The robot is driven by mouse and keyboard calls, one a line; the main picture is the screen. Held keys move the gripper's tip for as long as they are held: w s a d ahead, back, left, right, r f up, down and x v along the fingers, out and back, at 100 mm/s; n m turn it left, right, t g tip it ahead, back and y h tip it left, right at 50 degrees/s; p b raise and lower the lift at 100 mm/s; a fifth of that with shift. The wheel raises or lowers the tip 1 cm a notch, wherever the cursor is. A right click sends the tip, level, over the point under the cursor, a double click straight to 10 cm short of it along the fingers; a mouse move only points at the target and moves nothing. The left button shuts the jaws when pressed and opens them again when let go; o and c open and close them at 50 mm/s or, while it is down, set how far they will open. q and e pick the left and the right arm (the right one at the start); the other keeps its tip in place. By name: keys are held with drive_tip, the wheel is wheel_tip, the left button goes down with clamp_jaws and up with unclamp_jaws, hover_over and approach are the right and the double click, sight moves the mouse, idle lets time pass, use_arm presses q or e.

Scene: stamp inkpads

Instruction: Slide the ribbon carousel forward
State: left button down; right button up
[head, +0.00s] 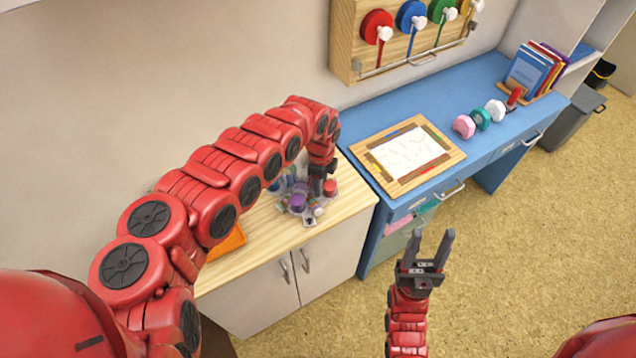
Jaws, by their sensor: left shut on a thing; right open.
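The ribbon carousel (297,203) is a small grey holder with purple, red and other coloured spools on it. It stands on the wooden top of the low cabinet, near the right end. My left gripper (317,188) points down at the carousel and is shut on it; the exact grip is too small and partly hidden to see. My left forearm and wrist cover the carousel's back part. My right gripper (431,246) is open and empty, in front of the blue desk and over the floor, well away from the carousel.
The wooden cabinet top (262,240) is bare in front of the carousel; an orange tray (229,242) lies to the left. The blue desk (480,98) adjoins at the right, with a framed board (408,155), stampers (480,118) and books (535,70). A spool rack (405,35) hangs above.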

use_arm(q)
drive_tip(key=shift+d, duration=0.1)
drive_tip(key=shift+c, duration=1.6)
unclamp_jaws()
drive_tip(key=shift+r, duration=0.15)
wheel_tip(320, 180, up, 17)
drive_tip(key=b, duration=0.4)
